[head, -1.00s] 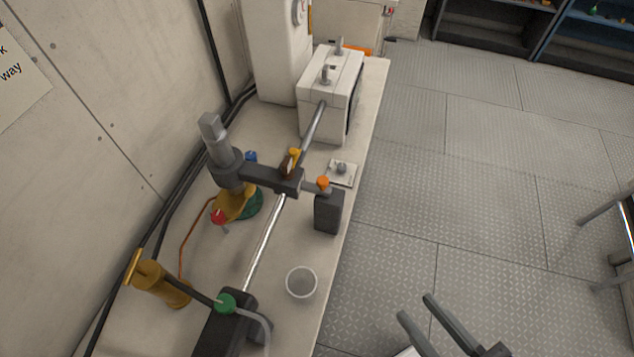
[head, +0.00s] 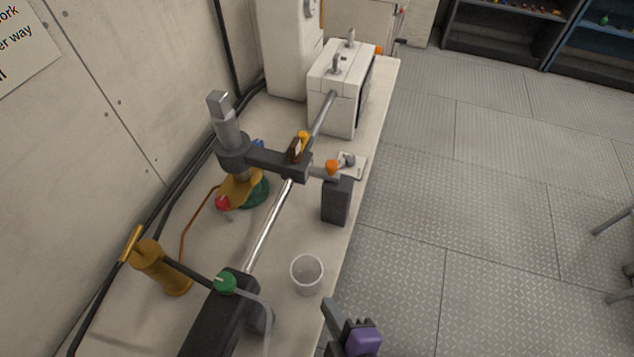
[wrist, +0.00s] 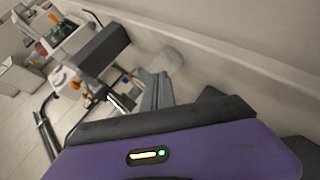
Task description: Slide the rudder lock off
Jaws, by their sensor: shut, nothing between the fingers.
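In the head view a dark tiller arm (head: 263,160) reaches right from an upright grey shaft (head: 225,125). At its right end an orange knob (head: 332,167) sits on a light rod above a dark upright block (head: 337,203). This knobbed fitting looks like the rudder lock, but no label confirms it. It appears to join the arm's end to the block. My gripper (head: 331,312) is at the bottom of the head view, past the bench's front edge, apart from the fitting. It is shut and empty. In the wrist view its fingers (wrist: 157,90) show beyond the purple housing.
A white cup (head: 307,274) stands near the bench's front edge. A polished rod (head: 268,228) runs from a white box (head: 340,88) to a dark cylinder with a green knob (head: 225,282). A brass pump (head: 160,269) stands left. The floor right of the bench is open.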

